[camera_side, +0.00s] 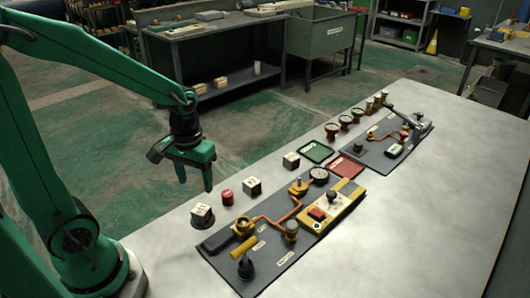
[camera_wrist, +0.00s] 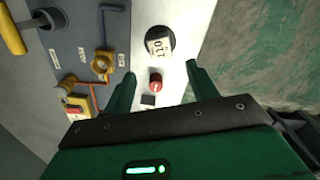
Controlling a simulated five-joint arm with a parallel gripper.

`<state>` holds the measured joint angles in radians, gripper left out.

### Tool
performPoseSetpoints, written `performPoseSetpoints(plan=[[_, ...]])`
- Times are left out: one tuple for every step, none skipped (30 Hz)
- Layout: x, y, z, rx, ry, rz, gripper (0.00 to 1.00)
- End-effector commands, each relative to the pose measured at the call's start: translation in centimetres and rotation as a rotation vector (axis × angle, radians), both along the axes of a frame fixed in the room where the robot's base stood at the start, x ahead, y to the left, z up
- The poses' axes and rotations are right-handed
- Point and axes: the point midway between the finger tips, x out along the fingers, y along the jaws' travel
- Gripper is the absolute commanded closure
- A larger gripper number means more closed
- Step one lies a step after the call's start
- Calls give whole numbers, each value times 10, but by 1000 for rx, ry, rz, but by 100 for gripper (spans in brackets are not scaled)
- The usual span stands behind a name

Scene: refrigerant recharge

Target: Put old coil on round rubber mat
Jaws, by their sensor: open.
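My gripper (camera_side: 195,184) hangs open and empty above the floor side of the pale table, left of the parts. In the wrist view its two fingers (camera_wrist: 160,76) are spread apart, with a red cylinder (camera_wrist: 155,82) seen between them. A white block (camera_wrist: 159,46) with dark printing sits on a dark round disc (camera_wrist: 173,34), perhaps the rubber mat. In the side view this white block (camera_side: 202,211) shows near the table's edge, on the disc (camera_side: 203,225). Similar blocks stand farther back (camera_side: 252,185) (camera_side: 291,159). I cannot tell which part is the old coil.
A dark panel (camera_side: 268,255) carries orange pipe, brass fittings, a gauge (camera_side: 319,174) and a yellow box (camera_side: 334,208). A second panel (camera_side: 388,145) stands farther back. The table's right side is clear.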

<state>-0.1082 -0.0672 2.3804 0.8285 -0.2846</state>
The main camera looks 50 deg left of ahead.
Motion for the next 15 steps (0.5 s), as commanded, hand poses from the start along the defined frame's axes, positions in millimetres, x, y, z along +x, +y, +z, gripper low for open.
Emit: performPoseSetpoints(plan=[[0, 0, 4, 0, -2, 0, 42], [0, 0, 6, 0, -3, 0, 42], [0, 0, 8, 0, -2, 0, 42], [0, 0, 9, 0, -1, 0, 42], [0, 0, 9, 0, -1, 0, 42], [0, 0, 10, 0, -1, 0, 42], [0, 0, 11, 0, -1, 0, 42], [0, 0, 11, 0, 0, 0, 42], [0, 0, 11, 0, 0, 0, 42], [0, 0, 11, 0, 0, 0, 42], [0, 0, 11, 0, 0, 0, 42], [0, 0, 11, 0, 0, 0, 42], [0, 0, 11, 0, 0, 0, 42], [0, 0, 11, 0, 0, 0, 42], [0, 0, 11, 0, 0, 0, 42]])
